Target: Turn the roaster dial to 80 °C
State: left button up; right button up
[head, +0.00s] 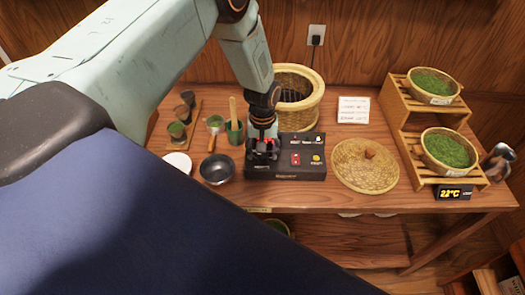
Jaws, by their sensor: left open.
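The roaster's black control box (287,172) sits on the wooden table, in front of the round woven roaster basket (302,104). A red switch (295,159) and yellow marks show on its right half. My left gripper (263,152) points down over the left part of the box. It is open, and its fingers are around or just above the place of the dial. The dial is mostly hidden by the gripper, so I cannot tell its setting or whether the fingers touch it. My right gripper is not in view.
A dark pan (217,169) and a white dish (177,164) lie left of the box. A woven lid (365,165) lies to its right.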

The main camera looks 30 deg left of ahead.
aim_at(262, 155)
pick_arm(q)
jog(key=shift+r, duration=0.1)
notch_tip(262, 155, up, 12)
dwell(0.5)
dwell(0.4)
jog(key=s+d+f+m, duration=0.2)
jog(key=s+d+f, duration=0.2)
jog(key=s+f, duration=0.5)
jog(key=s+d+f+m, duration=0.2)
jog(key=s+d+f, duration=0.25)
jog(key=s, duration=0.85)
jog(key=s+m, duration=0.2)
jog(key=s, duration=0.9)
notch_tip(262, 155, down, 23)
jog(key=b, duration=2.3)
jog(key=shift+w+f, duration=0.15)
jog(key=shift+w, duration=0.15)
